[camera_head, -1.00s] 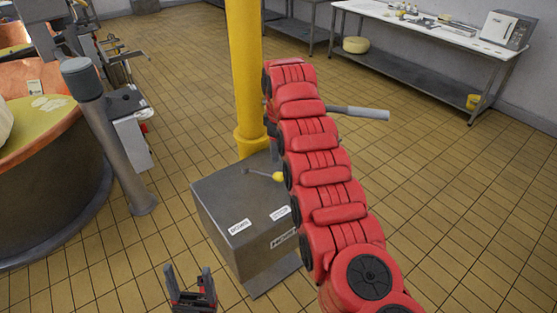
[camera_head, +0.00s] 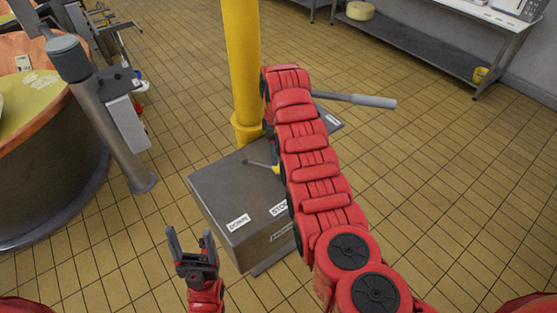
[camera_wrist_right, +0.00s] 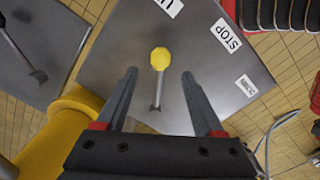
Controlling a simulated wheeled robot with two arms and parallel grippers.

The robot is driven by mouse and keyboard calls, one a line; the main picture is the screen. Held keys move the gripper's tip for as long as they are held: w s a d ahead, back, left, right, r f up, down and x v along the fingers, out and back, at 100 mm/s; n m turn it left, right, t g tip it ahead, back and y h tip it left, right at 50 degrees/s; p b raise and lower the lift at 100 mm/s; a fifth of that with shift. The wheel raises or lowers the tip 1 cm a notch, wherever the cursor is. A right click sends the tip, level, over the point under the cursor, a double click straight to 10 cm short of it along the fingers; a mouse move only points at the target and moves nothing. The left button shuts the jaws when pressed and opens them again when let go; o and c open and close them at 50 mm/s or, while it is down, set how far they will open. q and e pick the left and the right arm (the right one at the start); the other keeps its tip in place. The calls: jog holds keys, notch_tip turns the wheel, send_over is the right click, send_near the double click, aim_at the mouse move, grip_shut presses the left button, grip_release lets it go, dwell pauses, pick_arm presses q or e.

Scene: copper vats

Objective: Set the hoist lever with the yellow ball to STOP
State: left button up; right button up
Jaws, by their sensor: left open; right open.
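The hoist lever's yellow ball (camera_head: 275,168) shows at the edge of my right arm in the head view. Its thin lever (camera_head: 258,163) runs right from its pivot on the grey box (camera_head: 215,190). In the right wrist view the yellow ball (camera_wrist_right: 160,58) points towards a partly cropped label (camera_wrist_right: 170,5), which seems to begin with U, not towards the STOP label (camera_wrist_right: 226,33). My right gripper (camera_wrist_right: 158,80) is open, its fingers either side of the lever, apart from it. In the head view my right arm hides this gripper. My left gripper (camera_head: 190,238) is open and empty, left of the box.
A yellow post (camera_head: 243,70) stands behind the box. A grey handle (camera_head: 360,100) sticks out right beyond my right arm. A copper vat (camera_head: 50,140) and a grey post (camera_head: 110,130) stand at left. A worktable (camera_head: 440,50) is at back right. The tiled floor at right is clear.

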aim_at(267, 166)
notch_tip(267, 166, down, 7)
jog(key=shift+f, duration=0.1)
dwell(0.4)
grip_shut()
dwell(1.3)
